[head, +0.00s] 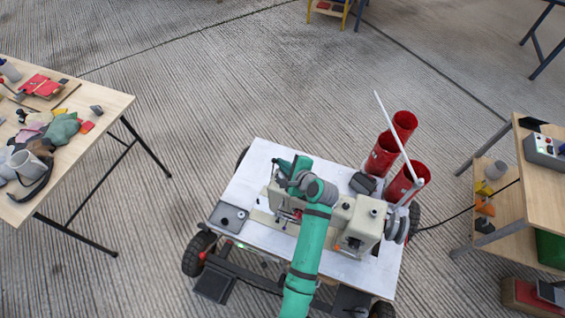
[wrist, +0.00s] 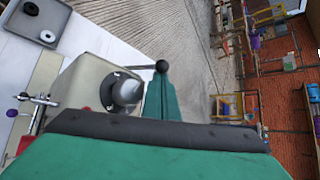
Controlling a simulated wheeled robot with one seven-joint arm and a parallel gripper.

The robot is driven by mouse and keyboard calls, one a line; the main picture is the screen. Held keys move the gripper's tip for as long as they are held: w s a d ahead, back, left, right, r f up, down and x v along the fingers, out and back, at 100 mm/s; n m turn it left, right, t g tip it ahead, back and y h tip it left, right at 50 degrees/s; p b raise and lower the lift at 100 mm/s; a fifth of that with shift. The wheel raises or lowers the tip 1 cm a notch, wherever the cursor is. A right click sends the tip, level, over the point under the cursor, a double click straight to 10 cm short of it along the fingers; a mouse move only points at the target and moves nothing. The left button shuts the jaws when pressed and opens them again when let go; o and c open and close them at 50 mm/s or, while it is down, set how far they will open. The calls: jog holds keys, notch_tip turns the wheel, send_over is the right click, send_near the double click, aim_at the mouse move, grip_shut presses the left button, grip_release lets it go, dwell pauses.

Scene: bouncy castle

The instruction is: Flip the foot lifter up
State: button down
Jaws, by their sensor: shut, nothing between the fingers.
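A cream sewing machine (head: 365,222) is fixed on a white-topped wheeled cart (head: 250,170). Its head end (wrist: 85,85) fills the left of the wrist view, with a round grey part on it. A thin rod ending in a black ball (wrist: 162,66), seemingly the foot lifter, sticks out beyond that part. My green gripper (head: 283,164) is over the machine's left end in the head view. In the wrist view my gripper (wrist: 160,90) is shut and empty, its tip right by the black ball. I cannot tell whether they touch. My arm hides part of the machine in the head view.
Red cylinders (head: 383,155) and a slanting white rod (head: 398,135) rise at the cart's back right. A cluttered wooden table (head: 85,110) stands at the left, and a wooden bench (head: 545,195) at the right. The floor behind the cart is clear.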

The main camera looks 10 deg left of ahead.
jog(key=shift+d, duration=0.1)
dwell(0.3)
jog(key=s+d, duration=0.1)
jog(key=d, duration=0.1)
jog(key=s+d+r, duration=0.1)
jog(key=s+d, duration=0.1)
jog(key=s+d+r, duration=0.1)
jog(key=s+d, duration=0.1)
jog(key=d, duration=0.1)
jog(key=shift+s+d, duration=0.1)
jog(key=shift+s, duration=0.15)
jog(key=shift+d, duration=0.1)
dwell(0.3)
